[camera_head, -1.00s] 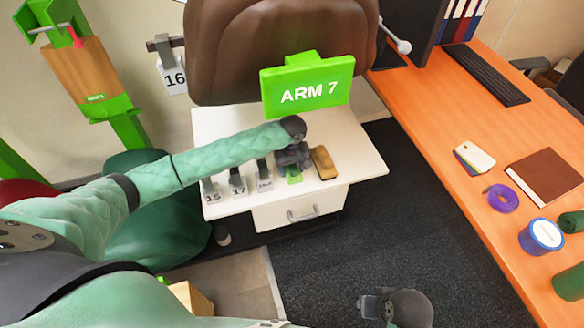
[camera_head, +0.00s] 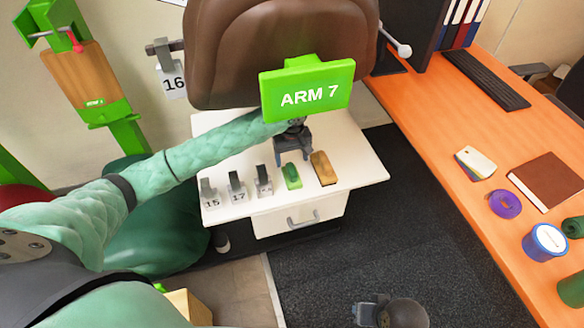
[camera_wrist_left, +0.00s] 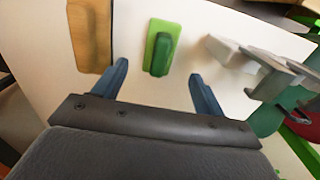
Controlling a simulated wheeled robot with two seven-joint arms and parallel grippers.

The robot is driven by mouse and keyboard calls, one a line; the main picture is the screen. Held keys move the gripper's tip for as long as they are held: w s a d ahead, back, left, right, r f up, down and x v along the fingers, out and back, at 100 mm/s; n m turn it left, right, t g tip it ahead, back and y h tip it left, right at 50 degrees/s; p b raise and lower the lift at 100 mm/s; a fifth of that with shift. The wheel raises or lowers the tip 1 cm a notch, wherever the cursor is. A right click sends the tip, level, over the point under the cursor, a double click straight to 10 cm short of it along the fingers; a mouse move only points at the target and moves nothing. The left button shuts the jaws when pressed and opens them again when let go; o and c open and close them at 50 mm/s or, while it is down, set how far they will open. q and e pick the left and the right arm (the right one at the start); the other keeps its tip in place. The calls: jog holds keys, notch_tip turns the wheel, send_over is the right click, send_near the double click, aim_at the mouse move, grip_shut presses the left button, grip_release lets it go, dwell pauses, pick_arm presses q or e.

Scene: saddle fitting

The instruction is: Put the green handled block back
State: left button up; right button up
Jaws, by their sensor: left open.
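The green handled block (camera_head: 292,176) lies on the white cabinet top, between a wooden block and the numbered clips. It also shows in the left wrist view (camera_wrist_left: 160,52), with its raised handle facing up. My left gripper (camera_head: 292,159) is open and empty, just behind the block in the head view. Its two fingers (camera_wrist_left: 160,72) are spread wider than the block, which lies beyond and between the tips, with no visible contact. My right gripper (camera_head: 366,310) is low in the head view over the dark floor; its jaw opening is unclear.
The wooden block (camera_head: 323,168) sits close to the right of the green one. Several numbered clips (camera_head: 237,187) stand to the left. A green "ARM 7" sign (camera_head: 306,90) and a brown seat (camera_head: 280,45) rise behind. An orange desk (camera_head: 450,130) is at the right.

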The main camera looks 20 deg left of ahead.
aim_at(292, 170)
pick_arm(q)
notch_tip(292, 170, up, 2)
jog(key=shift+r, duration=0.55)
jog(key=s+d+f+m+h, duration=0.1)
jog(key=s+d+f+m, duration=0.1)
jog(key=s+d+f, duration=0.3)
jog(key=s+d+f+m+t+h, duration=0.1)
jog(key=s+d+m, duration=0.1)
jog(key=s+d, duration=0.35)
jog(key=s+d+f+m+h, duration=0.2)
jog(key=s+d+f, duration=0.15)
jog(key=s, duration=0.45)
jog(key=s+a+f+m+t, duration=0.1)
jog(key=s+a, duration=0.1)
jog(key=s, duration=0.7)
jog(key=s+a+f+m+t+y, duration=0.1)
jog(key=s+a+m, duration=0.1)
jog(key=s, duration=0.6)
jog(key=shift+s+a, duration=0.4)
jog(key=shift+a, duration=0.25)
pick_arm(e)
jog(key=shift+w+a+f, duration=0.1)
jog(key=shift+a+f, duration=0.1)
jog(key=shift+a, duration=0.1)
